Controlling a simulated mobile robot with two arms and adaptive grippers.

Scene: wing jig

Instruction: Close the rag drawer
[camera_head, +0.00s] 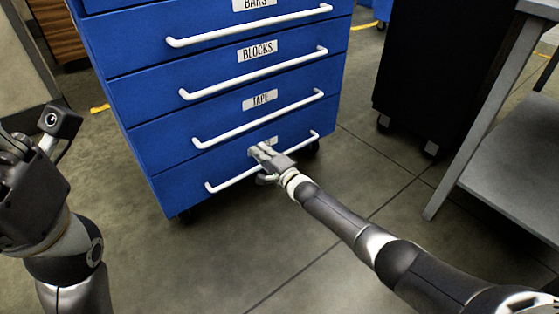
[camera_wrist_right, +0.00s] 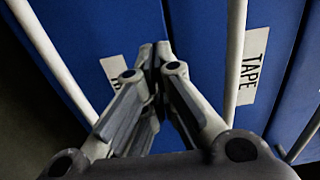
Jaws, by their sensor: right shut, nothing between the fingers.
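The bottom drawer (camera_head: 190,185) of the blue cabinet has a white bar handle (camera_head: 232,181). Its front looks flush with the drawers above. Its label (camera_head: 271,141) is mostly hidden by my right gripper, so I cannot read it. My right gripper (camera_head: 254,151) is shut and empty, with its fingertips at or very close to the drawer front, above the handle. In the wrist view the shut fingertips (camera_wrist_right: 155,52) point at the blue front between two white handles, beside the partly hidden label (camera_wrist_right: 115,70). My left gripper (camera_head: 25,145) is at the left edge, its fingers unclear.
Drawers labelled TAPE (camera_head: 262,99), BLOCKS (camera_head: 257,51) and BARS sit above, each with a protruding white handle. A black wheeled cabinet (camera_head: 440,75) and a grey table (camera_head: 510,165) stand at the right. The floor (camera_head: 240,250) in front of the blue cabinet is clear.

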